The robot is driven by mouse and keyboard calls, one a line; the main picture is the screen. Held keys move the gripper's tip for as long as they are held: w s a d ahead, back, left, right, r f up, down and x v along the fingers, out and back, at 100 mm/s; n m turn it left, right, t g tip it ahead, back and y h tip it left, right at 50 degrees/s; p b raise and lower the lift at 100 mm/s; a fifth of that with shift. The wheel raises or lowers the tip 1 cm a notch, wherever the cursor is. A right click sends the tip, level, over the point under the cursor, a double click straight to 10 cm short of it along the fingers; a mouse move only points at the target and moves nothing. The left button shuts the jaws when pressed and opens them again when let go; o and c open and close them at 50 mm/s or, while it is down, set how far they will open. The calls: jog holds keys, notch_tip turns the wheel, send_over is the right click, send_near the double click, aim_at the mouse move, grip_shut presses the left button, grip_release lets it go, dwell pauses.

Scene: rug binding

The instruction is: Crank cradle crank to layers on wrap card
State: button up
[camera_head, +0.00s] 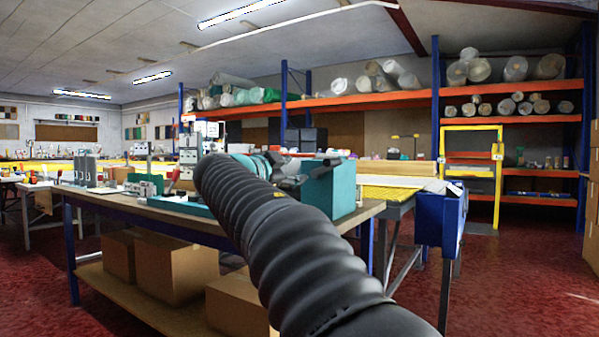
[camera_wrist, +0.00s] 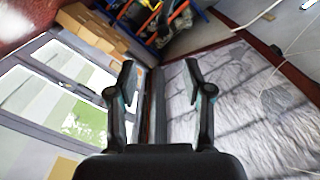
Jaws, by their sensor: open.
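My gripper (camera_wrist: 160,78) is open in the wrist view, its two dark fingers well apart with nothing between them. In the head view my dark ribbed arm reaches over the workbench (camera_head: 110,203) and hides part of it. The gripper end is hard to make out there, beside a teal box (camera_head: 329,190) on the bench's right part. A flat teal base (camera_head: 178,206) lies on the bench left of my arm. I cannot make out a cradle crank or a wrap card for certain in either view.
Small machines (camera_head: 143,185) and grey upright pieces (camera_head: 88,172) stand on the bench's left. Cardboard boxes (camera_head: 170,270) sit on its lower shelf. A yellow-topped table (camera_head: 385,192) and a blue box-shaped part (camera_head: 440,217) are at the right. Red floor (camera_head: 520,290) is open at the right.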

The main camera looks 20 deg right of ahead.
jog(key=v, duration=0.6)
jog(key=shift+a, duration=0.2)
jog(key=shift+s, duration=0.2)
